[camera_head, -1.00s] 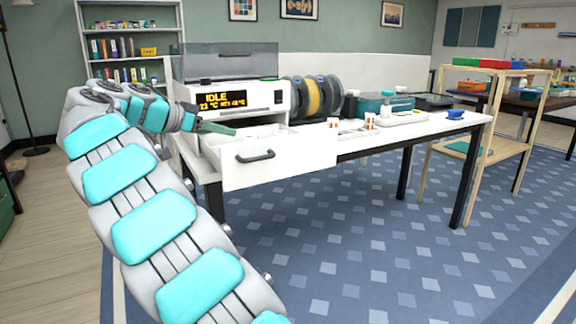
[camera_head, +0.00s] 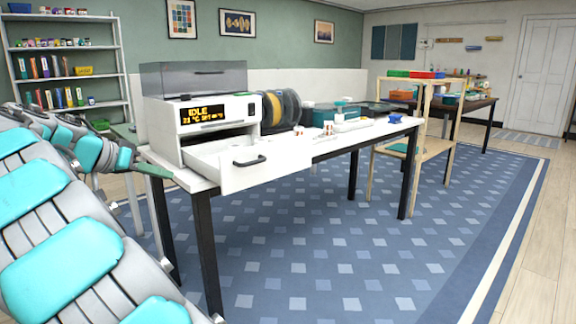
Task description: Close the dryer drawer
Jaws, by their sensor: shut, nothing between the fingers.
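The dryer (camera_head: 205,116) is a white box with a smoky lid and a display reading "IDLE". It stands at the left end of the white table. Its drawer (camera_head: 237,175) is pulled out toward the front, with a dark handle (camera_head: 249,161) on its front panel. My gripper (camera_head: 155,170) is shut and empty. In the picture it is left of the drawer, close to the table's left corner, and apart from the handle. Whether it touches the table edge I cannot tell.
Filament spools (camera_head: 282,110), small jars (camera_head: 328,129) and a teal box (camera_head: 324,116) stand on the table (camera_head: 345,140) right of the dryer. A wooden rack (camera_head: 418,155) is at the table's right end. The patterned carpet (camera_head: 330,240) in front is clear.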

